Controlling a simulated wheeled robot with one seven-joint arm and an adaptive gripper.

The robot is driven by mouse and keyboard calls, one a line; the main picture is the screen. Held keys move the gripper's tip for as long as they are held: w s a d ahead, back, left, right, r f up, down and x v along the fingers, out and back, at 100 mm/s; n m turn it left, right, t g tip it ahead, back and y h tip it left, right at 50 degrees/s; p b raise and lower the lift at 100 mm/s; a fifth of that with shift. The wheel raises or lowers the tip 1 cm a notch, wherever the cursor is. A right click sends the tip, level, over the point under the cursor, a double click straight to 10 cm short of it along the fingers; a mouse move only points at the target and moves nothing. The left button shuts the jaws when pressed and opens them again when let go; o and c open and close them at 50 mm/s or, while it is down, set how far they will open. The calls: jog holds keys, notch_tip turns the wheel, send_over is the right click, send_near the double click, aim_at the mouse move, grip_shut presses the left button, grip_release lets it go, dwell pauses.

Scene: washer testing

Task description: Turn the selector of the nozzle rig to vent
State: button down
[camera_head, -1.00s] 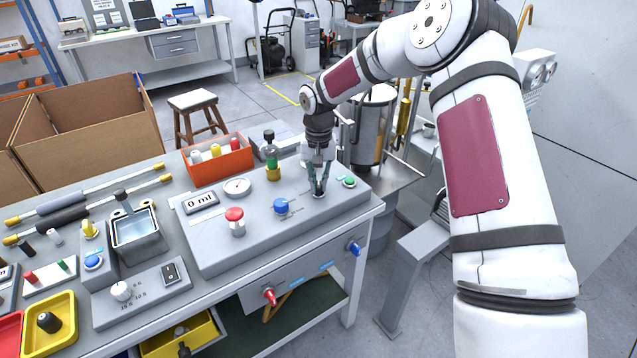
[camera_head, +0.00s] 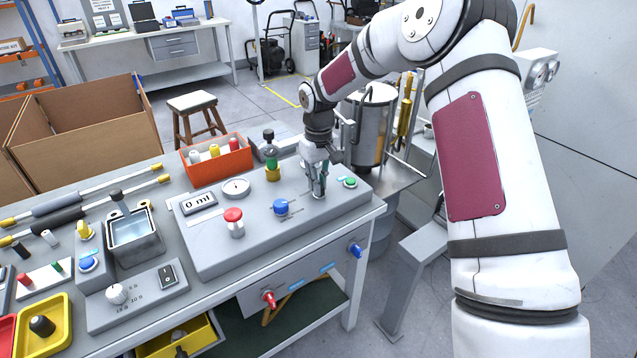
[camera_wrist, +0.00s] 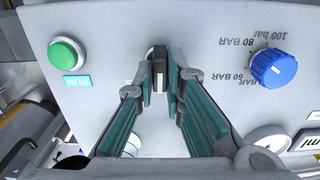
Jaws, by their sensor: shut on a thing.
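The nozzle rig (camera_head: 262,222) is a grey sloped console on the workbench. Its selector (camera_wrist: 158,68) is a small dark knob with a pale line, seen upside down at the top middle of the wrist view. My gripper (camera_head: 319,192) points down at the right part of the console. In the wrist view, its green-padded fingers (camera_wrist: 160,80) are shut on the selector, one on each side. The fingers hide most of the knob and its markings, so I cannot read its setting.
Close to the gripper are a green RUN button (camera_wrist: 67,53) and a blue pressure knob (camera_wrist: 273,68). A red mushroom button (camera_head: 234,216), a gauge (camera_head: 236,188) and a green-banded nozzle (camera_head: 271,163) are also on the rig. An orange bin (camera_head: 216,162) stands behind.

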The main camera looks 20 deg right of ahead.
dwell(0.4)
jog(key=c, duration=1.7)
grip_release()
jog(key=shift+o, duration=0.2)
notch_tip(320, 180, up, 12)
jog(key=shift+r, duration=0.1)
jog(key=s+r+m+t+h+p, duration=0.1)
jog(key=s+r, duration=0.6)
jog(key=s, duration=0.3)
jog(key=s+r+t+p, duration=0.1)
jog(key=s+r, duration=0.7)
jog(key=s, duration=0.1)
jog(key=s+m+t+y+p, duration=0.1)
jog(key=s+m+t+p, duration=0.1)
jog(key=s, duration=2.1)
jog(key=shift+f+p, duration=0.15)
jog(key=shift+p, duration=0.2)
